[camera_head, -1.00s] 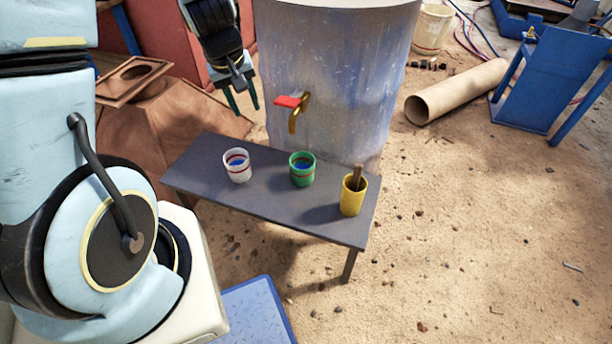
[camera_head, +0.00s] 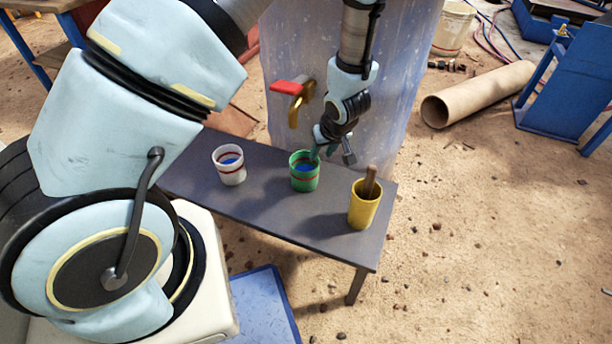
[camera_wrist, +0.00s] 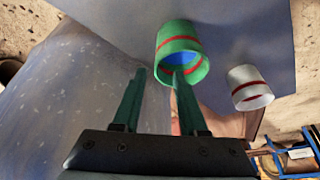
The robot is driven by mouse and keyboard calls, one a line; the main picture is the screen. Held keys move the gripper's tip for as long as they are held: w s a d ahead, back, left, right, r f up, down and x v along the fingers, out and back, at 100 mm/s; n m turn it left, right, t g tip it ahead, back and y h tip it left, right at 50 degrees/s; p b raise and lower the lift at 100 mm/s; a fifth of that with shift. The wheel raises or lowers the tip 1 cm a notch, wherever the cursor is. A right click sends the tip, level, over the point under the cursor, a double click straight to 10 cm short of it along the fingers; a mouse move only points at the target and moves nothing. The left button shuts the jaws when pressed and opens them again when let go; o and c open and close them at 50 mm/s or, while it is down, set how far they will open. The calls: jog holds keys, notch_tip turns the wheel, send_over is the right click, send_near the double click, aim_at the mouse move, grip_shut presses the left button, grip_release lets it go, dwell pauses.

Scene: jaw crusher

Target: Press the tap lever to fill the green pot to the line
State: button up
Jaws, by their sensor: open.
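The green pot (camera_head: 304,177) with a red band stands upright on the dark bench, blue showing inside; I cannot tell its level against the line. The brass tap (camera_head: 294,115) with its red lever (camera_head: 288,87) sticks out of the large tank, above and behind the pot. My gripper (camera_head: 332,156) is open and empty, low, just behind and right of the green pot, below and right of the tap. In the wrist view, one finger of my gripper (camera_wrist: 160,74) overlaps the opening of the green pot (camera_wrist: 181,41); contact is unclear. The tap is not seen there.
A white pot (camera_head: 230,171) with a red band stands left of the green one. A yellow cup (camera_head: 362,212) holding a brown handle (camera_head: 370,180) stands at the right end of the bench (camera_head: 270,212). The tank (camera_head: 400,70) rises behind. A pipe (camera_head: 475,95) lies on the sand.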

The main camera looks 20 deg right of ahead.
aim_at(317, 162)
jog(key=b+x, duration=0.3)
jog(key=x, duration=0.5)
jog(key=shift+w+d, duration=0.1)
jog(key=shift+d, duration=0.05)
jog(key=shift+c, duration=0.3)
grip_shut()
dwell(0.9)
